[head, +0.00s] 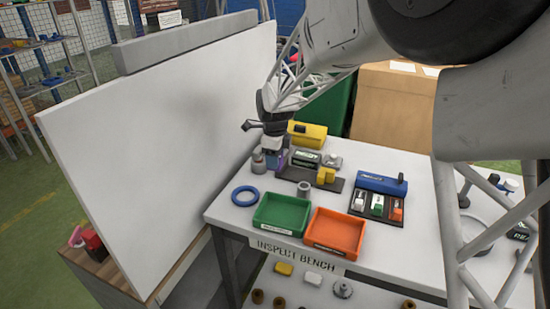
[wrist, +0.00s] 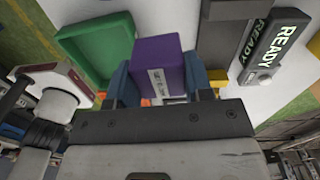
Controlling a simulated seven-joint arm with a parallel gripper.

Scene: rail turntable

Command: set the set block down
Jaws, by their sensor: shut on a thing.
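The set block is a purple block (wrist: 157,60) with a white label, seen in the wrist view. My gripper (wrist: 159,76) is shut on it, with one blue finger on each side. In the head view my gripper (head: 273,146) is at the back left of the inspection bench, by the left end of a dark rail fixture (head: 297,174). A small purple patch of the block (head: 282,158) shows there. Whether its underside touches anything is hidden.
A green tray (head: 281,228) and an orange tray (head: 335,241) stand at the bench front. A blue ring (head: 235,196) lies left. A READY panel (wrist: 274,48) is beside the fixture. A blue-topped rack (head: 381,183) stands right; a white board (head: 170,150) rises left.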

